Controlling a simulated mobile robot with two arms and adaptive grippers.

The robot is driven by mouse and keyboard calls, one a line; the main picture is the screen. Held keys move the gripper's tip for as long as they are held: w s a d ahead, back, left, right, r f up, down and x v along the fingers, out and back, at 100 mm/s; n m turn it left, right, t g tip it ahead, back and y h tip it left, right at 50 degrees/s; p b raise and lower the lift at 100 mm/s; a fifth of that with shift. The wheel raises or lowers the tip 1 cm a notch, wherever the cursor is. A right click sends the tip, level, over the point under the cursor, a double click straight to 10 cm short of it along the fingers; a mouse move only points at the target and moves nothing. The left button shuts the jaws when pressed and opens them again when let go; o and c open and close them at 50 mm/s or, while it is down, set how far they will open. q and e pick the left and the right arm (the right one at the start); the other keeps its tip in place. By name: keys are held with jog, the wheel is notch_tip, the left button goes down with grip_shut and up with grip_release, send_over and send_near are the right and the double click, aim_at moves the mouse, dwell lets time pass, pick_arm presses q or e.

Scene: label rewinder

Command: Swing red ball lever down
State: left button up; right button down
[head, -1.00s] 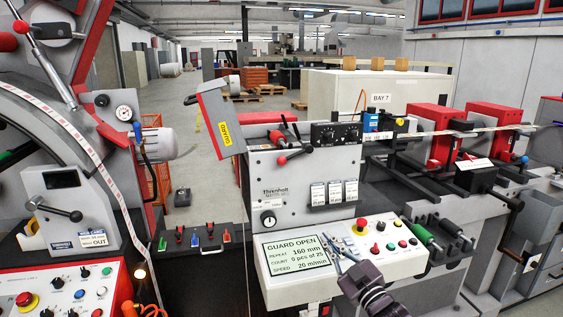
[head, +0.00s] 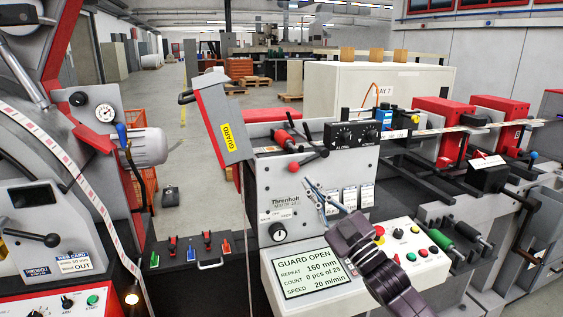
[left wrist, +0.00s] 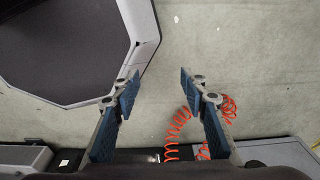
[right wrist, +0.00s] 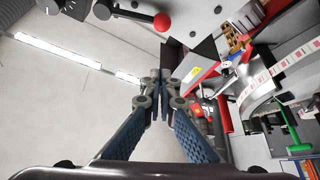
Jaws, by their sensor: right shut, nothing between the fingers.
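The red ball (head: 293,167) sits at the end of a short dark lever, low and left of its hub on the grey machine front (head: 290,190). The same red ball shows at the top of the right wrist view (right wrist: 162,21). My left gripper (left wrist: 160,82) is open and empty in the left wrist view, outside the head view.
The tilted guard (head: 226,137) stands left of the lever. A red handle (head: 283,138) and a black knob box (head: 352,135) sit above it. A control panel with a screen (head: 312,275) lies below. A label web machine (head: 40,200) fills the left side.

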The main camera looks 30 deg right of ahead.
jog(key=d+p+x, duration=0.1)
jog(key=p+x, duration=0.4)
jog(key=x, duration=0.6)
pick_arm(q)
jog(key=r, duration=0.5)
jog(key=shift+s+a+r, duration=0.1)
jog(key=shift+s+r, duration=0.15)
jog(key=shift+s, duration=0.05)
pick_arm(e)
jog(key=f, duration=0.1)
jog(key=d+f, duration=0.1)
jog(key=f, duration=0.1)
jog(key=shift+s+d+f, duration=0.15)
jog(key=shift+s+f, duration=0.05)
jog(key=shift+f, duration=0.1)
pick_arm(q)
jog(key=shift+f, duration=0.1)
pick_arm(e)
jog(key=shift+f, duration=0.1)
